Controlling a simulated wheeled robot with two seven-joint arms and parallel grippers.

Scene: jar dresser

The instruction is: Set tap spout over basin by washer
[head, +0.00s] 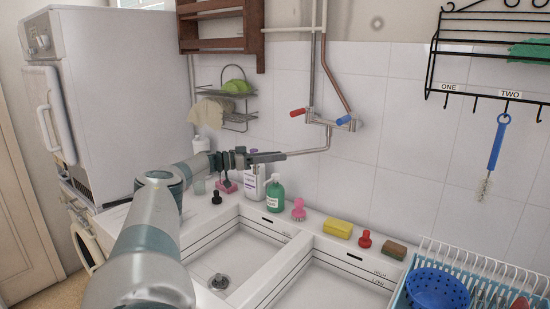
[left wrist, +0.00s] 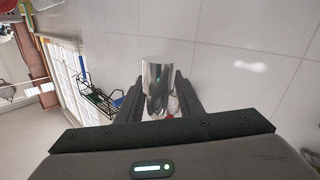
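The wall tap has a red handle (head: 298,112), a blue handle (head: 343,120) and a thin metal spout (head: 312,152). The spout drops from the tap, then runs left to my left gripper (head: 270,157). In the left wrist view, the fingers of that gripper (left wrist: 158,100) are closed around the shiny spout end (left wrist: 157,75). The left basin (head: 243,253) is on the side of the washer (head: 86,242); the right basin (head: 330,286) is beside it. The spout appears high above the back ledge on the left-basin side. My right gripper is out of view.
Below the gripper, the ledge holds a white bottle (head: 254,184), a green bottle (head: 274,193), a pink brush (head: 298,210) and a black stopper (head: 216,197). A yellow sponge (head: 338,228) and red stopper (head: 365,239) are farther right. A dish rack (head: 480,262) holds a blue colander (head: 437,289).

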